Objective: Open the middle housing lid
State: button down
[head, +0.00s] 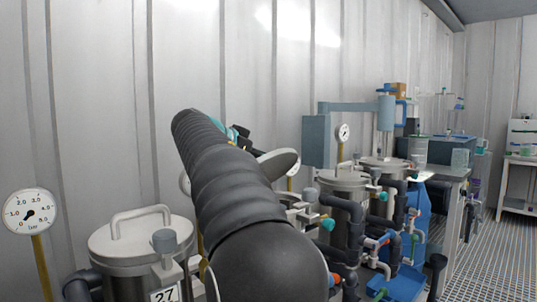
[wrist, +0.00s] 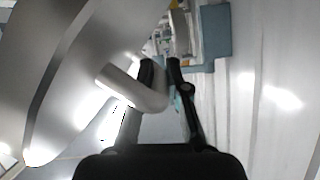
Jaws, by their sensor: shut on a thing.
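The middle housing lid (wrist: 60,70) is a grey metal disc that fills the left of the wrist view. Its pale bar handle (wrist: 130,88) reaches in between the two black fingers of my gripper (wrist: 160,68), which is shut on it. In the head view my gripper (head: 240,137) is partly hidden behind my black arm. The lid (head: 279,164) shows there as a tilted grey edge, raised and to the right of the arm. Most of the middle housing is hidden behind the arm.
A closed housing with a looped handle (head: 140,240) and label 27 stands at the left, beside a round gauge (head: 30,212). Further lidded housings (head: 345,185) with dark pipes (head: 345,225) stand at the right. Grating floor (head: 490,250) is clear at far right.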

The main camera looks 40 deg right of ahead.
jog(key=shift+w+r+n+g, duration=0.1)
jog(key=shift+w+n+g, duration=0.2)
jog(key=shift+n, duration=0.2)
jog(key=c, duration=1.4)
grip_release()
jog(key=shift+c, duration=0.2)
jog(key=shift+a, duration=0.15)
jog(key=v, duration=1.1)
jog(key=shift+a, duration=0.4)
jog(key=shift+r, duration=0.1)
